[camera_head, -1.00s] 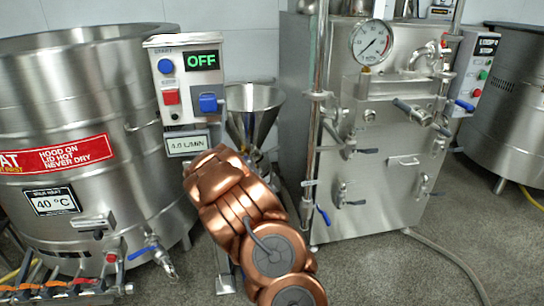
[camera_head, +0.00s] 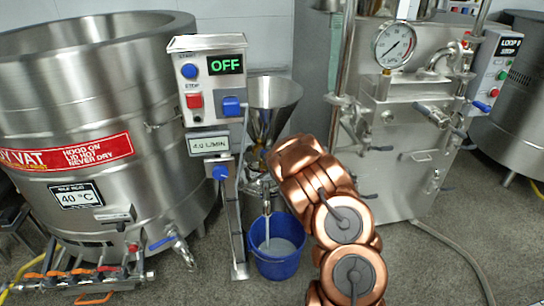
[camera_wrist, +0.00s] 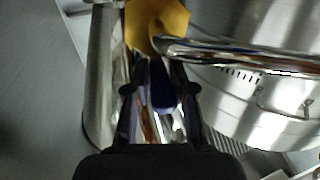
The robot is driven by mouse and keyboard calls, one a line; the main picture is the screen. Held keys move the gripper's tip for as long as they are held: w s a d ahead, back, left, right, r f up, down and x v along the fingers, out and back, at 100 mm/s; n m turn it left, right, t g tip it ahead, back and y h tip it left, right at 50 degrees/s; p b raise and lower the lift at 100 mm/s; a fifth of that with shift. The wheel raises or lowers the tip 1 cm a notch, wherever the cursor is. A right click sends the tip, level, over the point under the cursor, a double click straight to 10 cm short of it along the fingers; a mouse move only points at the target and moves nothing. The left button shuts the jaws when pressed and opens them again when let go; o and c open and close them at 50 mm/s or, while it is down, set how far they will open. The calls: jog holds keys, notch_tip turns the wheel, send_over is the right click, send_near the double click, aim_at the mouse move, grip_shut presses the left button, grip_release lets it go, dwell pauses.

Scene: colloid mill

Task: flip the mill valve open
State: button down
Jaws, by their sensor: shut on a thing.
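In the wrist view my gripper (camera_wrist: 150,88) is shut on a dark blue piece (camera_wrist: 163,92), which looks like a valve handle. A yellow part (camera_wrist: 158,18) and a curved chrome pipe (camera_wrist: 235,52) lie just beyond the fingertips. In the head view the mill stands at the centre, with a steel funnel hopper (camera_head: 268,100) on top and a brassy part below it. A spout hangs over a blue bucket (camera_head: 276,262) holding greyish liquid. My arm hides my gripper in this view, and I cannot make out the valve handle there.
A control box (camera_head: 210,78) reading OFF stands on a post left of the hopper. A large steel vat (camera_head: 95,110) is at the left, with a pipe manifold at its foot. A steel machine with a gauge (camera_head: 395,45) stands at the right, and a hose crosses the floor.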

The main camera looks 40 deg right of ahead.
jog(key=shift+w+a, duration=0.1)
jog(key=shift+a, duration=0.1)
jog(key=c, duration=1.2)
grip_release()
jog(key=shift+o, duration=1.1)
jog(key=shift+d, duration=0.2)
jog(key=s+a, duration=0.1)
jog(key=s, duration=1.1)
jog(key=shift+a, duration=0.4)
jog(key=shift+r, duration=0.1)
